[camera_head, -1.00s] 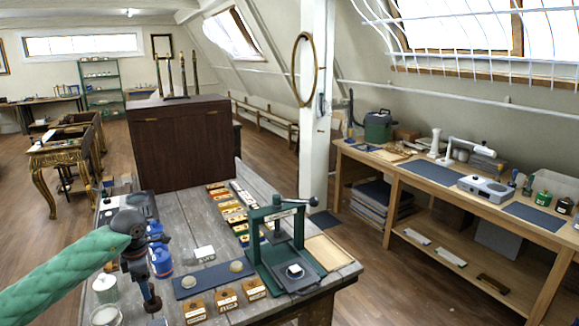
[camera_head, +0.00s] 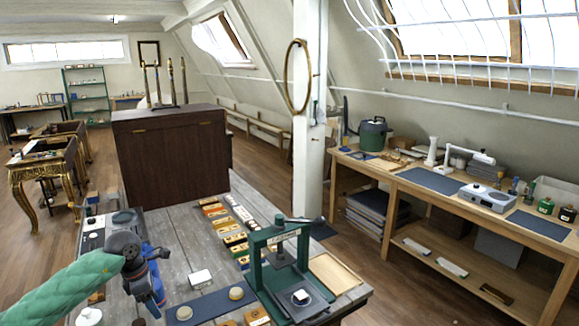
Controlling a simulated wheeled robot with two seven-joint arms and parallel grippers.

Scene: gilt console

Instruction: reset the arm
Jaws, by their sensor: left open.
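My left arm, in a green sleeve, comes in from the lower left of the head view. Its dark wrist hangs over the left front of the grey plank table (camera_head: 178,262). My left gripper (camera_head: 150,300) points down and is open, with nothing seen between its fingers. Blue items beside it overlap it in the picture, so its exact outline is hard to tell. It is left of the dark mat (camera_head: 205,308), which bears two round pale discs. My right gripper is not in view.
A green press (camera_head: 285,262) stands at the table's right front, with a white block (camera_head: 301,297) on its base. Rows of small boxes (camera_head: 228,232) lie behind it. A dark brown cabinet (camera_head: 172,155) stands at the back. A wooden workbench (camera_head: 405,178) runs along the right wall.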

